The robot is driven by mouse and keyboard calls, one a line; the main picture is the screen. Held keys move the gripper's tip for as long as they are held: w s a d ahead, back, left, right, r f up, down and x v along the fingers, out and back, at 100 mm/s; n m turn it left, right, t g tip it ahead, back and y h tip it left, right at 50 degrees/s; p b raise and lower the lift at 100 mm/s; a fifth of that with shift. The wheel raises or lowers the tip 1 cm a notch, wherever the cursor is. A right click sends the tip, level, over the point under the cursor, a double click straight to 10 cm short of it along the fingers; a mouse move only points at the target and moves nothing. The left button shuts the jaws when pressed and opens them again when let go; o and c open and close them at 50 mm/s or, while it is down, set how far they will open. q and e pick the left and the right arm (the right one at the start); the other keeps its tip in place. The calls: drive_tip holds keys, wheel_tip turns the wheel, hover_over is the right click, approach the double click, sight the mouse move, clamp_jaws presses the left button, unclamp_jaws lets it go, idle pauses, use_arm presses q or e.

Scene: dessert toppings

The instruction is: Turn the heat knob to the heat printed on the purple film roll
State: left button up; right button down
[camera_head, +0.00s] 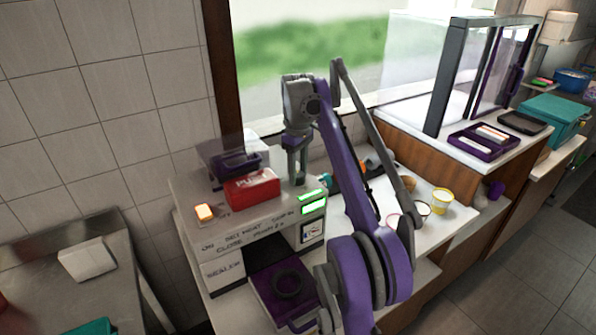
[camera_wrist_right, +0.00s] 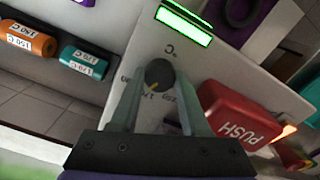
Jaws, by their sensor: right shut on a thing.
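My right gripper (camera_wrist_right: 158,100) is shut on the dark heat knob (camera_wrist_right: 160,74), with one finger on each side of it. The knob's yellow pointer mark faces down and left in the right wrist view. In the head view the right gripper (camera_head: 297,170) reaches down onto the top of the sealer (camera_head: 235,245), and the knob is hidden there. A green lit display (camera_wrist_right: 184,22) is beside the knob; its digits are unreadable. A white label at the top edge of the wrist view may belong to the purple roll; its print is cut off. My left gripper is out of view.
A red PUSH block (camera_wrist_right: 240,115) stands close beside the right gripper. An orange roll (camera_wrist_right: 28,38) and a teal roll (camera_wrist_right: 82,62), with labels that seem to read 150 C, lie nearby. A purple tray (camera_head: 262,285) is at the sealer's front.

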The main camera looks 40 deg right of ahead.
sight(298, 174)
drive_tip(key=shift+r+m+p, duration=0.2)
drive_tip(key=shift+m+p, duration=0.4)
drive_tip(key=shift+m, duration=0.4)
drive_tip(key=shift+f+m+p, duration=0.15)
drive_tip(key=shift+m+p, duration=0.2)
drive_tip(key=shift+m, duration=0.85)
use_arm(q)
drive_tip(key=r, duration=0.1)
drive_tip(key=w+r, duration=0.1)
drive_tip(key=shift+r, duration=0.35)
use_arm(e)
drive_tip(key=shift+c, duration=1.9)
unclamp_jaws()
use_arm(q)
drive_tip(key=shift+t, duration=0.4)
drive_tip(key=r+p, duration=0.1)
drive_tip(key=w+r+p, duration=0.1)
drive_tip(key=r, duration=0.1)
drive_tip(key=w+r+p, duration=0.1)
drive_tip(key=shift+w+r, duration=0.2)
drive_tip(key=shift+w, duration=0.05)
use_arm(e)
wheel_tip(298, 174, up, 11)
drive_tip(key=shift+f, duration=0.15)
